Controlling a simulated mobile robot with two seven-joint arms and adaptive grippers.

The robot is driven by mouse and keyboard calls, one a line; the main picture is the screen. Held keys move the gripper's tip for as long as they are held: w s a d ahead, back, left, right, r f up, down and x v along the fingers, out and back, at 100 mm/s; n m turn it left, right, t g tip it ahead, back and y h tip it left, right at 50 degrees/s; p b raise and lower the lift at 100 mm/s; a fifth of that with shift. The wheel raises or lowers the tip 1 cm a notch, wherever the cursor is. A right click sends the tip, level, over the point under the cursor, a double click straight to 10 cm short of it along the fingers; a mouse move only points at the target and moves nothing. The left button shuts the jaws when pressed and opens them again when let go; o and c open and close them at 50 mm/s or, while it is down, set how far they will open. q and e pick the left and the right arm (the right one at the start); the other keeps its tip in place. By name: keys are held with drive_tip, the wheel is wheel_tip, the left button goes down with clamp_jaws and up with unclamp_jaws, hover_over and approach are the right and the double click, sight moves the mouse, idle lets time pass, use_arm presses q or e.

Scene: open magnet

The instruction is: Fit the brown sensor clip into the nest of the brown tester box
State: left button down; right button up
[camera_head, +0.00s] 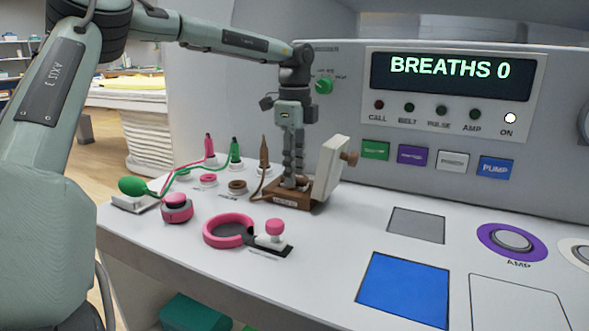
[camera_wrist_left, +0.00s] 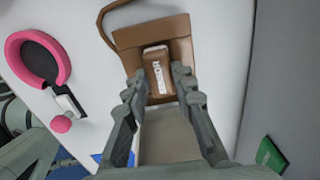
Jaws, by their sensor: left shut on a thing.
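The brown tester box (camera_head: 286,198) stands on the white console top, with its pale lid (camera_head: 330,168) swung up on the right; the lid has a brown knob. The box also shows in the left wrist view (camera_wrist_left: 128,38), with the lid (camera_wrist_left: 168,135) below it. My left gripper (camera_head: 296,182) points down into the box and is shut on the brown sensor clip (camera_wrist_left: 157,62), which bears a white label. The clip lies at the box's nest, between the fingertips. I cannot tell whether it is fully seated. My right gripper is out of view.
A brown cable runs to the brown plug (camera_head: 264,155) beside the green and pink plugs. A pink ring (camera_head: 222,230) and a pink-knobbed piece (camera_head: 272,230) lie in front. The open lid stands close to the gripper. The display (camera_head: 450,70) reads BREATHS 0.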

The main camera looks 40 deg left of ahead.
use_arm(q)
drive_tip(key=shift+f, duration=0.15)
drive_tip(key=c, duration=1.2)
unclamp_jaws()
wheel_tip(320, 180, up, 12)
drive_tip(key=shift+r, duration=0.1)
